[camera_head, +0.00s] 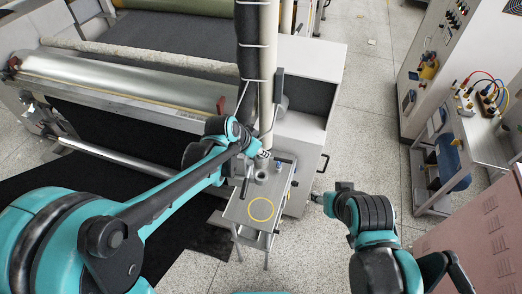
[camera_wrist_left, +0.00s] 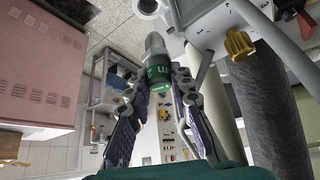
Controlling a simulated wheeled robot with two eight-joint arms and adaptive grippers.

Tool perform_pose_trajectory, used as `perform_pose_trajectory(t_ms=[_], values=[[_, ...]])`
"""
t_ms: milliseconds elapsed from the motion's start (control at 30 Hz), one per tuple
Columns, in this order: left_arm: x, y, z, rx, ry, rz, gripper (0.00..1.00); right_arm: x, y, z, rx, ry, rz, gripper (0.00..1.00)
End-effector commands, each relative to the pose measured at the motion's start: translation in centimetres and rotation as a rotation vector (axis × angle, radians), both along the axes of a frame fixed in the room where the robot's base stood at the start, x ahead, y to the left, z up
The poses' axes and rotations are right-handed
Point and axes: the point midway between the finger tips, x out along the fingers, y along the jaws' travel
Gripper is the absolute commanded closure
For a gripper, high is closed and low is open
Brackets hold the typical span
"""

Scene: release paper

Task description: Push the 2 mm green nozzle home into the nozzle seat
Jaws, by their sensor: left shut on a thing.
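The green nozzle (camera_wrist_left: 157,72), with a grey tip (camera_wrist_left: 155,43) and white lettering, is between the fingers of my left gripper (camera_wrist_left: 160,88), which is shut on it. Its grey tip points towards the top of the left wrist view, apart from a round grey ring with a dark opening (camera_wrist_left: 147,5). That ring may be the nozzle seat; I cannot be sure. In the head view my left gripper (camera_head: 264,154) is above the back of a small metal stand, near a grey cylinder (camera_head: 262,177); the nozzle is too small to tell there. My right gripper (camera_head: 317,198) is right of the stand, its fingers unclear.
The small stand (camera_head: 238,213) has a yellow ring (camera_head: 261,209) on its top. A pale vertical column (camera_head: 267,60) rises behind it. A wheeled cart (camera_head: 447,170) stands right, with open floor between.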

Motion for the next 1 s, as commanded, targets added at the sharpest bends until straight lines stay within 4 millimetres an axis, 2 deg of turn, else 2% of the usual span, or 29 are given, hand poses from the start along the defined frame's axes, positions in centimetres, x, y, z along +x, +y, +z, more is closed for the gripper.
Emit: perform_pose_trajectory(t_ms=[600,1000], values=[[0.0,0.0,-5.4,0.0,0.0,0.0,1.0,0.0,0.0,-4.7,0.0,0.0,0.0,0.52],[0.0,0.0,-5.6,0.0,0.0,0.0,1.0,0.0,0.0,-4.8,0.0,0.0,0.0,0.52]])
